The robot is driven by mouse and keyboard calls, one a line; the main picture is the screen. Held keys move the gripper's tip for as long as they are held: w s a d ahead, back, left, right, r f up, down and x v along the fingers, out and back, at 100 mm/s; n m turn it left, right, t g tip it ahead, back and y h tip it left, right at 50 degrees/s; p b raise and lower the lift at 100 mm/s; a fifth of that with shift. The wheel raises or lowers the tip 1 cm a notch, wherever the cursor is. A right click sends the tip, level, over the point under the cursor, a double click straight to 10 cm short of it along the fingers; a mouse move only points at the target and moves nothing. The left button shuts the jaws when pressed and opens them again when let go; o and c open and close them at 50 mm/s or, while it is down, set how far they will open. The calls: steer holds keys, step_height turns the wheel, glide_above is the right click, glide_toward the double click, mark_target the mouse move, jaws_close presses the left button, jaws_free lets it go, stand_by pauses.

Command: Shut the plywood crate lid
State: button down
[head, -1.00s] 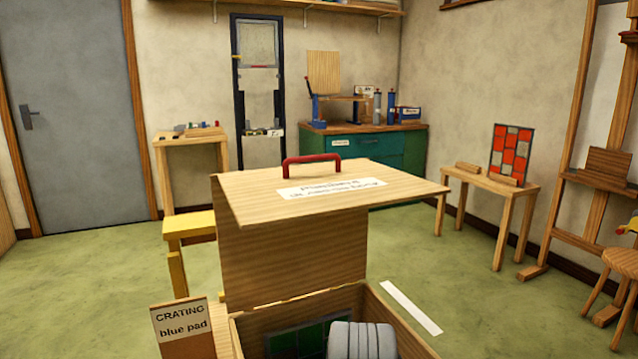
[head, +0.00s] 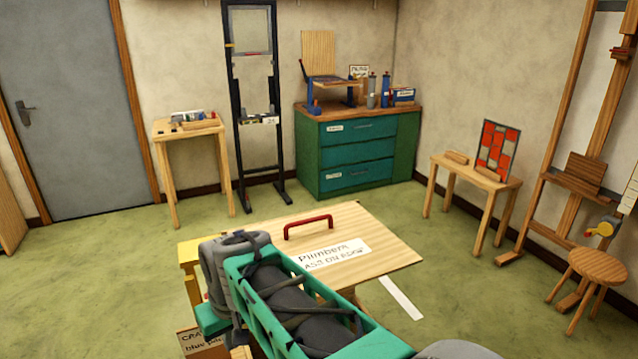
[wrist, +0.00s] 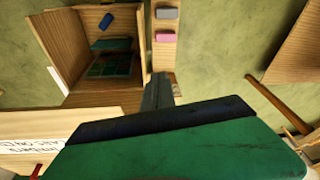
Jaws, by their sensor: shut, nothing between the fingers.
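The plywood crate lid (head: 380,258), with a red handle (head: 308,227) and a white label, stands open in the head view. It is partly behind my arm. Its labelled part shows at the lower left of the wrist view (wrist: 30,125). The open crate (wrist: 57,45) is at the upper left of the wrist view, with a green panel (wrist: 108,68) and a small blue item (wrist: 106,21) inside. In the head view my arm hides the crate's inside. My gripper (wrist: 160,78) is shut and empty, between the crate opening and the camera; contact cannot be told.
A strip of wood with a grey block (wrist: 167,13) and a pink block (wrist: 165,37) lies beside the crate. A crating sign (head: 198,341) stands at its left. A green cabinet (head: 360,150), small tables and a stool (head: 598,267) stand farther off, with open floor between.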

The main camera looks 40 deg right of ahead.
step_height(320, 180, up, 7)
steer(key=w+d+p, duration=0.1)
steer(key=w+p, duration=0.1)
step_height(320, 180, up, 8)
steer(key=m+t+h+p, duration=0.2)
steer(key=m+t+p, duration=0.1)
glide_above(319, 228)
steer(key=p+x, duration=0.1)
steer(key=x, duration=0.7)
steer(key=shift+s+a+f+p, duration=0.1)
steer(key=shift+f+p, duration=0.05)
steer(key=shift+p, duration=0.25)
steer(key=shift+f, duration=0.35)
steer(key=s, duration=0.1)
steer(key=s+a+p, duration=0.1)
steer(key=s, duration=0.1)
steer(key=shift+f, duration=0.15)
steer(key=shift+s+f, duration=0.15)
steer(key=shift+s, duration=0.05)
steer(key=shift+f, duration=0.15)
